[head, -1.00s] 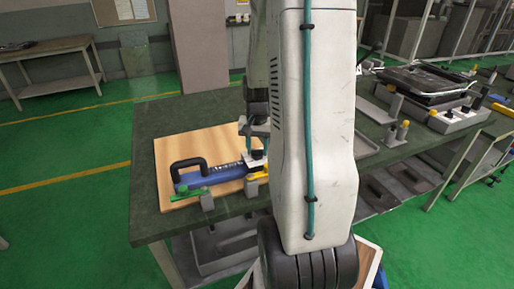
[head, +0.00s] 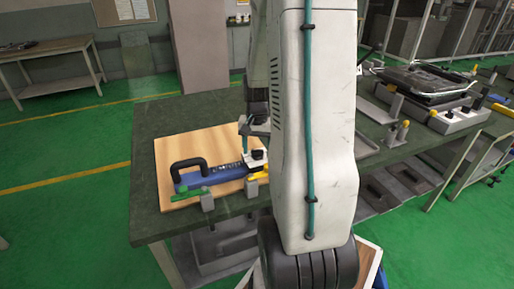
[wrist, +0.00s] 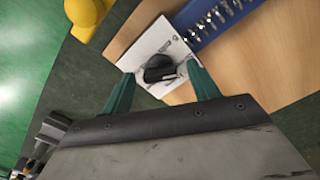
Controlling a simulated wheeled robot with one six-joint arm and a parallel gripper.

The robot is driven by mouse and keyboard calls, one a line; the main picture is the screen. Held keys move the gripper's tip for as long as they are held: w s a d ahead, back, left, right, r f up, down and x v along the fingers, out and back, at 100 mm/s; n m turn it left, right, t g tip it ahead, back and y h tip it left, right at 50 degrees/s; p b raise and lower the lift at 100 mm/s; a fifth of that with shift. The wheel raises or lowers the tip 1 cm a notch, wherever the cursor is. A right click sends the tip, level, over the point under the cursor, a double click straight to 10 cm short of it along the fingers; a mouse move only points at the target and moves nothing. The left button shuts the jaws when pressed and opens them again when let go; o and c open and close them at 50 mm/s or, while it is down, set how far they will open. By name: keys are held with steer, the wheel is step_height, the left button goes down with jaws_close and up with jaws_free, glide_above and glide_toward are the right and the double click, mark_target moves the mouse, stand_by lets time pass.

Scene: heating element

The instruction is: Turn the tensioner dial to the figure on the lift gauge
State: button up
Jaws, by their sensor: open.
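The black tensioner dial (wrist: 160,68) sits on a white plate (wrist: 140,50) at the end of a blue tool body (wrist: 208,22). In the wrist view it lies between the two green fingertips of my gripper (wrist: 158,82), which is open with gaps on both sides. Faint marks show on the plate around the dial, too small to read. In the head view the dial (head: 257,155) shows small on the blue tool (head: 215,175), with my gripper (head: 245,132) just beyond it, partly hidden by my arm. I cannot make out a lift gauge or its figure.
The tool lies on a wooden board (head: 185,147) on a dark green workbench (head: 148,190). Grey clamp posts (head: 207,203) with green and yellow handles stand along its near side. A yellow part (wrist: 84,14) shows at the wrist view's top left. A frame fixture (head: 425,80) stands right.

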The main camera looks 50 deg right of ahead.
mark_target(257, 150)
step_height(257, 150, up, 8)
steer(key=shift+f, duration=0.15)
steer(key=shift+a, duration=0.1)
stand_by(0.6)
steer(key=s+a+r+n, duration=0.4)
steer(key=a, duration=0.6)
steer(key=s+a+r+n+t, duration=0.1)
steer(key=s+a+r+n, duration=0.2)
steer(key=a, duration=0.7)
steer(key=s+a+r+n, duration=0.4)
steer(key=s+a+n, duration=0.1)
steer(key=a, duration=0.5)
steer(key=shift+s+r+n, duration=0.3)
steer(key=shift+r, duration=0.05)
